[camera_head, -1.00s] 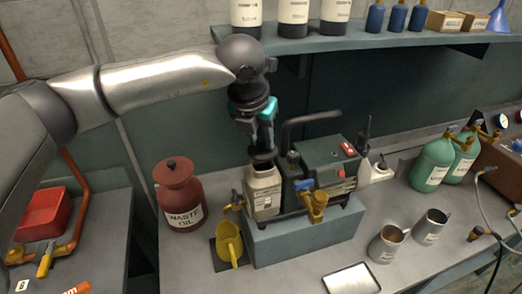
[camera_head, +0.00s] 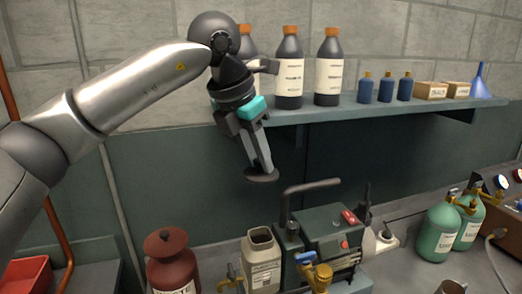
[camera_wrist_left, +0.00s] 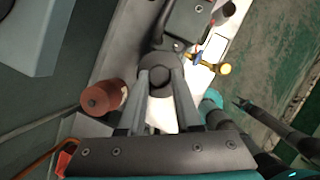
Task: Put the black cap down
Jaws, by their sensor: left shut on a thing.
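My left gripper (camera_head: 260,172) is shut on the black cap (camera_head: 263,177), a dark round disc at its fingertips. It holds the cap in the air, above and apart from an open-necked cream bottle (camera_head: 263,270) beside the pump. In the left wrist view the cap (camera_wrist_left: 160,77) sits between the two grey fingers and hides what lies under it.
A pump with a black handle (camera_head: 335,235) stands right of the bottle. A red waste oil jar (camera_head: 172,265) stands at the left. A shelf (camera_head: 375,110) with dark bottles is behind the gripper. Green cylinders (camera_head: 438,232) stand at the right.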

